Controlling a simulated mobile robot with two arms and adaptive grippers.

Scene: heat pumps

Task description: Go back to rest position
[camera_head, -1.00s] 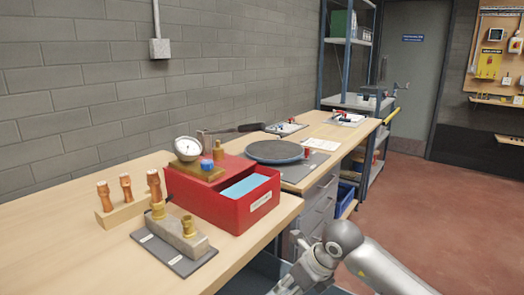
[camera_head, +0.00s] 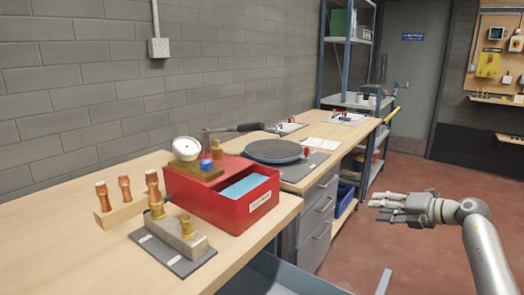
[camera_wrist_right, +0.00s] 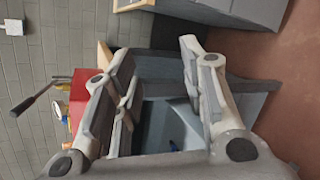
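My right gripper (camera_head: 384,208) is in the head view at the right, over the reddish floor and clear of the bench. Its fingers point left toward the bench drawers. In the right wrist view the fingers (camera_wrist_right: 155,75) stand apart with nothing between them, so it is open and empty. My left gripper is in neither view.
The wooden bench (camera_head: 48,220) carries a red box (camera_head: 232,207) with a gauge, a block with brass fittings (camera_head: 178,235), copper pieces in a wooden holder (camera_head: 125,209) and a round grey disc (camera_head: 274,151). Drawers (camera_head: 317,218) lie beneath. Floor at right is free.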

